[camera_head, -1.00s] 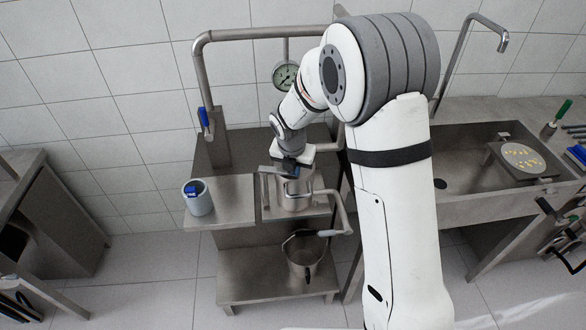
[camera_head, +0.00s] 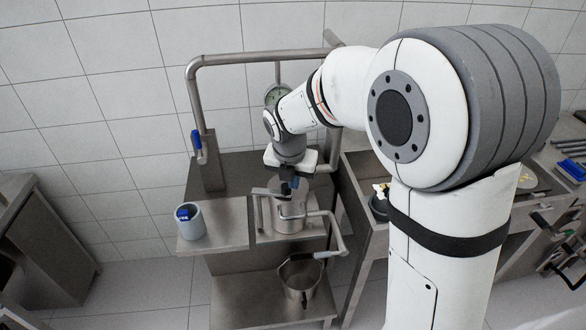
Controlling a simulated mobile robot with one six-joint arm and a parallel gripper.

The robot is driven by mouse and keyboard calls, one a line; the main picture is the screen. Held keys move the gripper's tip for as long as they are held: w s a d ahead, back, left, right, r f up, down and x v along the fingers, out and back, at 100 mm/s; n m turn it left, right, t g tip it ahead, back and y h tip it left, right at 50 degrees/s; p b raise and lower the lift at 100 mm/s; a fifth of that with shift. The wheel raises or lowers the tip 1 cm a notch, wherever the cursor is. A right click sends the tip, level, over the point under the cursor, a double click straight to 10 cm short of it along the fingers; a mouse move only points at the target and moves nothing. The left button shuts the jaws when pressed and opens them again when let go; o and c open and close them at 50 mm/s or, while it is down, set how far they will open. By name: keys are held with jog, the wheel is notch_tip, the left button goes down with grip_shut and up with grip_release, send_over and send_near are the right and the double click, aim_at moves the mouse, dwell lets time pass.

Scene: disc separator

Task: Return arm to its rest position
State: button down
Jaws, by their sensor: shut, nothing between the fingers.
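My white and grey arm rises at the right of the head view and reaches left toward the steel stand. My gripper (camera_head: 287,188) points down above the steel cylindrical vessel (camera_head: 290,215) on the stand. The fingers are small and dark here, with nothing seen between them. I cannot tell whether they touch the bracket around the vessel. My arm hides much of the sink on the right.
A grey cup (camera_head: 191,222) with a blue item stands on the left shelf. A steel pot (camera_head: 300,279) hangs or stands below the vessel. Floor at left is clear.

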jog(key=s+d+r+m, duration=0.1)
jog(key=s+d+m, duration=0.4)
jog(key=m, duration=0.6)
jog(key=s+d+r+m+b, duration=0.1)
jog(key=s+d+r+m, duration=0.1)
jog(key=s+d+m, duration=0.3)
jog(key=s+d+r+m+b, duration=0.1)
jog(key=s+d+m, duration=0.4)
jog(key=s+m, duration=0.7)
jog(key=shift+r+m+t+y, duration=0.4)
jog(key=shift+r+m, duration=0.2)
jog(key=shift+m, duration=1.8)
jog(key=shift+s, duration=0.1)
